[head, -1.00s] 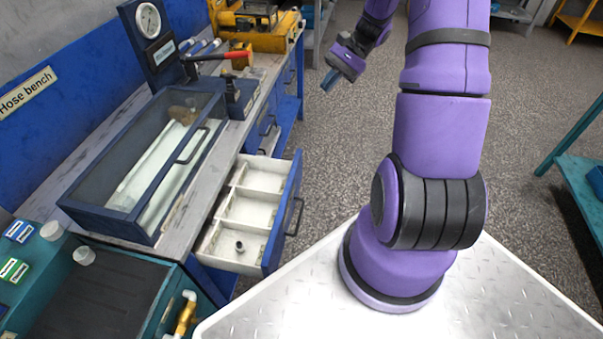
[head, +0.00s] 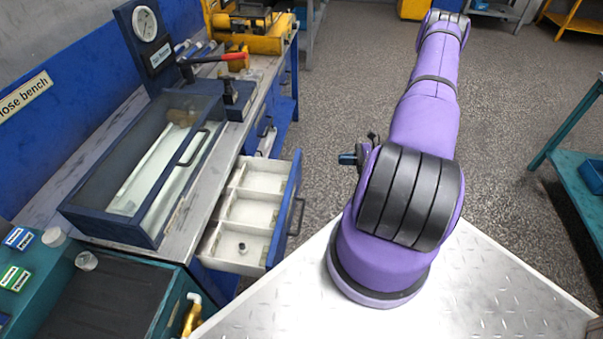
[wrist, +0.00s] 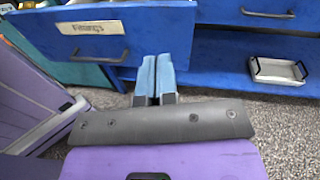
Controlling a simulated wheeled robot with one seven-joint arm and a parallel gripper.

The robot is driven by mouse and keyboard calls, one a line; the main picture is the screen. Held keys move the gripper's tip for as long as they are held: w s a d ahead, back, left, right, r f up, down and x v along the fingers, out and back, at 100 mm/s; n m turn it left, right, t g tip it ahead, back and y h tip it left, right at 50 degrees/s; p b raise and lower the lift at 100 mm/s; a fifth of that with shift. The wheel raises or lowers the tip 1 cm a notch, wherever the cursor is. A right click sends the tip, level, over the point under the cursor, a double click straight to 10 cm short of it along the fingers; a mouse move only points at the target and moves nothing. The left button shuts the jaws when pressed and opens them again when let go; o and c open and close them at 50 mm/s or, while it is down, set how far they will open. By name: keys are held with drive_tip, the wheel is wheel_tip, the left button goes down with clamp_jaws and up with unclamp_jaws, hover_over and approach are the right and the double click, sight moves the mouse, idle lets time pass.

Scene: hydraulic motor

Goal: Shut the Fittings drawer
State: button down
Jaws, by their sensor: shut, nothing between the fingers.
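The Fittings drawer (head: 295,205) is pulled out from the blue bench in the head view. It has white compartments, and a small dark fitting (head: 242,248) lies in the nearest one. In the wrist view the drawer's blue front (wrist: 165,35) faces me, with its Fittings label (wrist: 87,27) and dark handle (wrist: 98,57). My gripper (wrist: 155,62) is shut and empty, its blue fingertips pointing at the lower right part of the drawer front; contact cannot be told. In the head view my gripper (head: 348,159) is right of the drawer, partly hidden by my arm.
A glass-lidded case (head: 150,165) stands on the bench above the drawer. Another drawer front (wrist: 262,14) and a lower shelf with a white tray (wrist: 278,70) show in the wrist view. A teal table (head: 575,170) stands at the right. Open floor lies between.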

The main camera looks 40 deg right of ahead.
wheel_tip(320, 180, down, 6)
drive_tip(key=s+a+m+t+h, duration=0.1)
drive_tip(key=s+m+t, duration=0.1)
drive_tip(key=m+t, duration=0.1)
drive_tip(key=h, duration=0.1)
approach(299, 172)
drive_tip(key=x, duration=0.7)
drive_tip(key=shift+w+f, duration=0.1)
drive_tip(key=shift+w, duration=0.3)
drive_tip(key=shift+w+a, duration=0.1)
drive_tip(key=x, duration=2.1)
drive_tip(key=shift+w+a, duration=0.25)
drive_tip(key=shift+a, duration=0.1)
drive_tip(key=shift+w+a, duration=0.25)
